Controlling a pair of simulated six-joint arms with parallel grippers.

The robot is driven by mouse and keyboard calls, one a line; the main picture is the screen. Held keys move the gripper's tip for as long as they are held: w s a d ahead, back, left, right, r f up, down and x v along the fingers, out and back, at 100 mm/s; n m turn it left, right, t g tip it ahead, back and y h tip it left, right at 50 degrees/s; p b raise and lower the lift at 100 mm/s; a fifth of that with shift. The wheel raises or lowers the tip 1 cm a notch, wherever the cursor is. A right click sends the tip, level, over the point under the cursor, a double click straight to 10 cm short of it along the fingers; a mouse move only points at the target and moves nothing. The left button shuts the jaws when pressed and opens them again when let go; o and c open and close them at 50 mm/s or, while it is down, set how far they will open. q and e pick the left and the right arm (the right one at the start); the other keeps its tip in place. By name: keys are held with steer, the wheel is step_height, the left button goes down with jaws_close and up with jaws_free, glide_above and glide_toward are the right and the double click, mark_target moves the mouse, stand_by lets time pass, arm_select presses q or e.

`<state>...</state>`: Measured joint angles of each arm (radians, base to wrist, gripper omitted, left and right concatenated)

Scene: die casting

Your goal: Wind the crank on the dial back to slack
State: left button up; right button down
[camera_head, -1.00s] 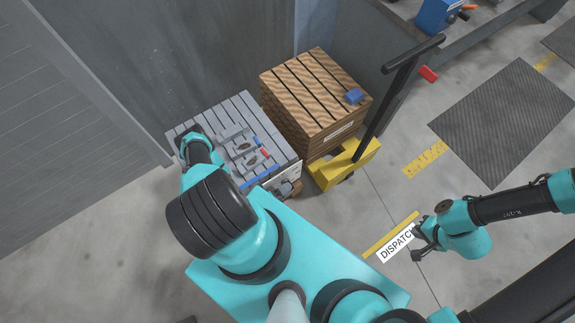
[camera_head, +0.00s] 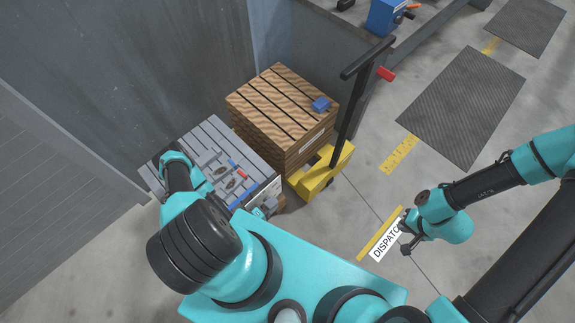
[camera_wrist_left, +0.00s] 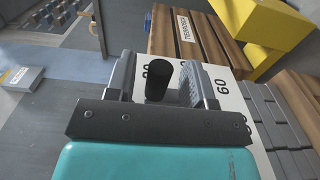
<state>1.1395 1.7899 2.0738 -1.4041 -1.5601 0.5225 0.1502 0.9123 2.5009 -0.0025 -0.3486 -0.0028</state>
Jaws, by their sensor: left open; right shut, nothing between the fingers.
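The crank's black handle (camera_wrist_left: 158,82) stands between the two fingers of my left gripper (camera_wrist_left: 160,88) in the left wrist view. The fingers are open on either side of it; contact is not clear. Behind them is the white dial plate (camera_wrist_left: 222,84) with black numbers, one reading 60; the fingers hide part of the scale and the pointer is not visible. In the head view the left gripper is mostly hidden at the front of the grey slatted block (camera_head: 208,140). My right gripper (camera_head: 405,242) is shut and empty above the floor at the right.
A wooden crate (camera_head: 268,105) with a blue item on top stands just behind the block. A yellow hand truck (camera_head: 322,175) with a black upright handle is beside it. A DISPATCH floor label (camera_head: 386,243) lies under my right gripper. Open floor with dark mats lies at the right.

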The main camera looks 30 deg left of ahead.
arm_select(q)
steer(key=w+d+f+g+y, duration=0.1)
steer(key=w+f+g+y, duration=0.3)
steer(key=g, duration=1.2)
steer(key=shift+w+d+y, duration=0.35)
steer(key=shift+w+y, duration=0.3)
steer(key=shift+y, duration=0.15)
stand_by(0.5)
steer(key=shift+f+g+y, duration=0.3)
steer(key=shift+f+g, duration=0.05)
steer(key=shift+g, duration=0.65)
